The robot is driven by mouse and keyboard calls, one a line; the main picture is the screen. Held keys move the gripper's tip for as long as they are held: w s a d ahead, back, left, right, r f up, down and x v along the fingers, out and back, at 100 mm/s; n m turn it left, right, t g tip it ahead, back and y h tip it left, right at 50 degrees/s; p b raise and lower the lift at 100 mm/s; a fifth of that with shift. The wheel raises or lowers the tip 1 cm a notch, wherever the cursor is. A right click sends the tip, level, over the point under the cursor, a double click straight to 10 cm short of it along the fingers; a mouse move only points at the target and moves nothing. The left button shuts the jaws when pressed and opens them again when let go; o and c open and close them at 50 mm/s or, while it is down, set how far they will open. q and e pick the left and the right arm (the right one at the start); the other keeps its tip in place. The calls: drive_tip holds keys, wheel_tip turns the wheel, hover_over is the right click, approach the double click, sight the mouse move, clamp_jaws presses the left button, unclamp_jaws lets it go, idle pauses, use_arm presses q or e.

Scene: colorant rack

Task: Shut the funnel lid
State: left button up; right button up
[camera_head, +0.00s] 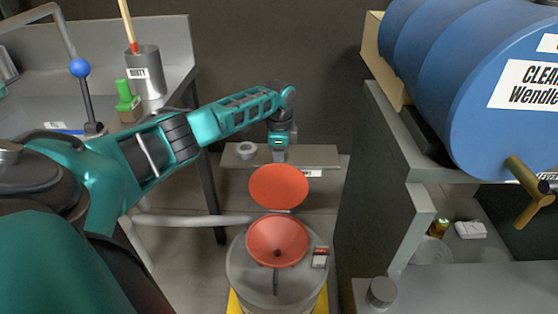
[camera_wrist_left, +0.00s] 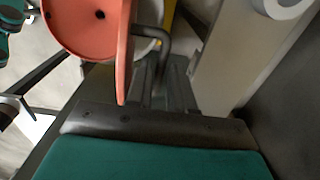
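The red funnel (camera_head: 277,243) sits on top of a grey drum. Its round red lid (camera_head: 279,185) stands raised behind it, open. In the left wrist view the lid (camera_wrist_left: 122,55) is close on the left, nearly edge-on. A dark bent rod (camera_wrist_left: 166,38) comes from beside the lid and runs down to the fingers. My left gripper (camera_head: 279,155) is just behind and above the lid, its tips partly hidden by it. In the wrist view its dark fingers (camera_wrist_left: 165,85) are close together at the rod; whether they grip it is unclear. My right gripper is out of view.
The grey drum (camera_head: 245,285) carries a small red-and-white box (camera_head: 320,258) beside the funnel. A low grey bench (camera_head: 325,160) stands behind. A blue barrel (camera_head: 440,80) on a shelf closes off the right. A sink counter (camera_head: 175,50) is at the left.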

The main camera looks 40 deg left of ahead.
use_arm(q)
drive_tip(key=shift+c, duration=0.4)
clamp_jaws()
idle(1.0)
